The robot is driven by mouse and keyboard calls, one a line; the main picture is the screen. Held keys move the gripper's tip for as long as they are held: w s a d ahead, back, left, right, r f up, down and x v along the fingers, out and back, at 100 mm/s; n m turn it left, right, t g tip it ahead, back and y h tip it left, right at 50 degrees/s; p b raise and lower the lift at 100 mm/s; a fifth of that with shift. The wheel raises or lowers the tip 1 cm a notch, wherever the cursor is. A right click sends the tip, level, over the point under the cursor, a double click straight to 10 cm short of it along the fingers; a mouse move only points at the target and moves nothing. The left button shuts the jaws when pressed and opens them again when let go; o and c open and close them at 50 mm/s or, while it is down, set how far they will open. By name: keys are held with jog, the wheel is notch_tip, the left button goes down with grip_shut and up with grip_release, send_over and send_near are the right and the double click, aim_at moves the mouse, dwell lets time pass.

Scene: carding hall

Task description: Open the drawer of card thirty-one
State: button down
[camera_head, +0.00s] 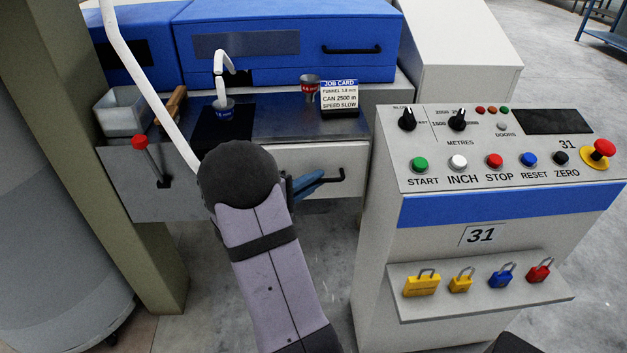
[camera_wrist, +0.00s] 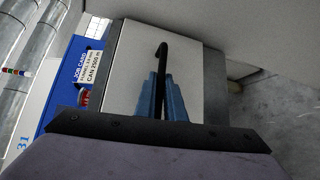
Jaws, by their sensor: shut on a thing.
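The drawer (camera_head: 352,157) has a pale front under the metal bench top, left of the console marked 31 (camera_head: 481,236). Its front looks about in line with the bench front; I cannot tell whether there is any gap. A black bar handle (camera_head: 341,175) is on it. My gripper (camera_head: 305,184) has blue fingers and is shut on the handle; my arm hides the left part of the drawer. In the wrist view the fingers (camera_wrist: 160,96) close around the black handle (camera_wrist: 162,58) in front of the pale drawer front (camera_wrist: 128,65).
A red-knobbed lever (camera_head: 140,142) is at left. The console shelf with padlocks (camera_head: 480,300) juts out at right.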

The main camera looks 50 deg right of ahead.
jog(key=s+a+b, duration=0.2)
jog(key=s+a, duration=0.7)
jog(key=shift+s+a+b, duration=0.25)
jog(key=shift+a+b, duration=0.1)
jog(key=shift+b, duration=0.05)
jog(key=c, duration=1.9)
grip_release()
jog(key=shift+o, duration=0.2)
jog(key=a+r, duration=0.1)
jog(key=a, duration=0.6)
jog(key=shift+b, duration=0.4)
jog(key=shift+a, duration=0.1)
